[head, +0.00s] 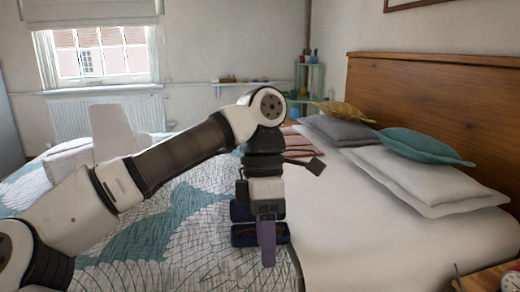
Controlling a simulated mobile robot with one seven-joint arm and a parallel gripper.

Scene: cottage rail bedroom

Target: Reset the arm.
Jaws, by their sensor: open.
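My arm reaches from the lower left across the bed (340,245). My gripper (267,243) points down in the middle of the head view, over the bed. Its jaws are open, and a purplish finger shows at the front. A dark blue object with a brownish opening (243,236) shows behind and beside the fingers. I cannot tell what it is or whether the gripper touches it. The far finger is mostly hidden.
The bed has a teal and white patterned quilt (185,255), pillows (430,180) and a wooden headboard (430,95). A nightstand (485,280) with a clock (511,281) is at the lower right. A white chair (108,135) stands near the window.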

